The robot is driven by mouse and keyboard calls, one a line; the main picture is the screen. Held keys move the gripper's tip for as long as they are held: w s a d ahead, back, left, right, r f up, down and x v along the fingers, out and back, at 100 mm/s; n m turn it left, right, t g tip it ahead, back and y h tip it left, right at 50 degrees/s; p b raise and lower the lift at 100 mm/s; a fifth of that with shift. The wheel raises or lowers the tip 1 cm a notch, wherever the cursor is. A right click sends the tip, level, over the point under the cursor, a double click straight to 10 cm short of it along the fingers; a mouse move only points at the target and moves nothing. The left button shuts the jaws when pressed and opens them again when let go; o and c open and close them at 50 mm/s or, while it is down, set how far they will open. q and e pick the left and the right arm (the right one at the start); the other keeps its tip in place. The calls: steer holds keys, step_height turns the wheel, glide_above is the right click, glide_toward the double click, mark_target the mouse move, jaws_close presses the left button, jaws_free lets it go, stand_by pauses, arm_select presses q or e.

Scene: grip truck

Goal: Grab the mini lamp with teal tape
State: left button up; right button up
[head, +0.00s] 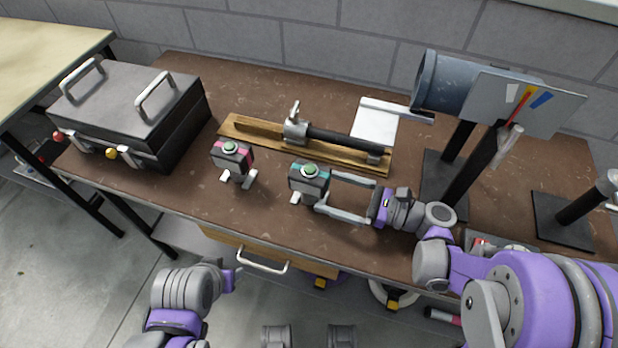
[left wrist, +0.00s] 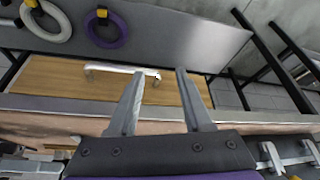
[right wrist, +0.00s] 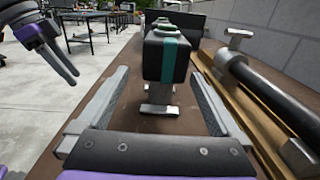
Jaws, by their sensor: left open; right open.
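The mini lamp with teal tape (head: 309,182) stands upright on the brown workbench, a dark box with a green top button and light feet. It also shows in the right wrist view (right wrist: 168,55), centred between the fingers. My right gripper (head: 329,194) is open just right of this lamp, its fingers pointing at it; I cannot tell whether they touch it. A similar lamp with pink tape (head: 232,158) stands to the left. My left gripper (left wrist: 160,74) is open and empty, low in front of the bench by the drawer handle (left wrist: 122,70).
A black-and-grey case (head: 135,110) sits at the bench's left. A wooden board with a black rod (head: 340,138) lies behind the lamps. A spotlight (head: 455,85) and black stands rise at the right. Bare bench lies between the case and pink-taped lamp.

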mark_target(310, 181)
steer(key=x, duration=0.6)
steer(key=shift+w+r, duration=0.25)
steer(key=shift+r, duration=0.15)
steer(key=shift+d, duration=0.1)
jaws_close()
